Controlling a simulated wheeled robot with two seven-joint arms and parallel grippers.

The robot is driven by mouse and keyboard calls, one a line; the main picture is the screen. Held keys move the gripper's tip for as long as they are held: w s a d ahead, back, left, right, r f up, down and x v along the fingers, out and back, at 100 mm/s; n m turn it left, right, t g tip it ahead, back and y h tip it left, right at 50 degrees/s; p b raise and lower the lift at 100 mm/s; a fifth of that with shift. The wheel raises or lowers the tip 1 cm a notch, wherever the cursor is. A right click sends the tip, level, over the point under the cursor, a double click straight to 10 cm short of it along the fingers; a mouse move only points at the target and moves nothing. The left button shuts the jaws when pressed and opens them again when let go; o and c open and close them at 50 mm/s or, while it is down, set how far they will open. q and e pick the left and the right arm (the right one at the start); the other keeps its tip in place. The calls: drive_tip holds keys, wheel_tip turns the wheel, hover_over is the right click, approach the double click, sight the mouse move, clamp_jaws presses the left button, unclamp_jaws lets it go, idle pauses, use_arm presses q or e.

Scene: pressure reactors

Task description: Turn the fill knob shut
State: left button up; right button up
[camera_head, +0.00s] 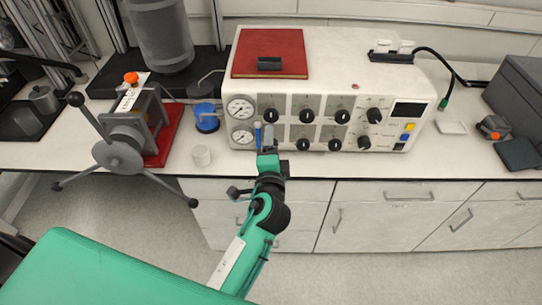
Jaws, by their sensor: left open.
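The control box (412,145) is a white unit with a grey front panel carrying two rows of black knobs. Top-row knobs show, such as the leftmost one (271,115); lower-row knobs include one (304,145) just right of my gripper. The labels are too small to read, so I cannot tell which is the fill knob. My left gripper (264,138) is open, with its fingers upright before the lower left of the panel. It hides the panel where a lower-left knob could be. I cannot tell whether it touches anything. My right gripper is out of view.
Two gauges (241,108) sit left of the knobs. The bench front right of my arm is clear.

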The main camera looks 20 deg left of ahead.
use_arm(q)
drive_tip(key=shift+v, duration=1.3)
drive_tip(key=d+f+g+h, duration=0.3)
drive_tip(key=f+g+h, duration=0.1)
drive_tip(key=f, duration=2)
drive_tip(key=s+f+n+g+h, duration=0.15)
drive_tip(key=s+f, duration=0.25)
drive_tip(key=f, duration=0.5)
drive_tip(key=s+f+g+y, duration=0.1)
drive_tip(key=s+f+g, duration=0.25)
drive_tip(key=f, duration=0.45)
drive_tip(key=s+a+f+n+g, duration=0.2)
drive_tip(key=s+f, duration=0.6)
drive_tip(key=s, duration=0.4)
drive_tip(key=s+a+f+n+g, duration=0.3)
drive_tip(key=s+a+f, duration=0.4)
drive_tip(key=s, duration=0.6)
drive_tip(key=s+a+f+n+g, duration=0.2)
drive_tip(key=s+a+f+n, duration=0.2)
drive_tip(key=s+f, duration=0.6)
drive_tip(key=s+a, duration=0.1)
drive_tip(key=s, duration=0.1)
drive_tip(key=shift+s+f, duration=0.25)
drive_tip(key=shift+f, duration=0.15)
drive_tip(key=shift+a+h, duration=0.1)
drive_tip(key=shift+h, duration=0.15)
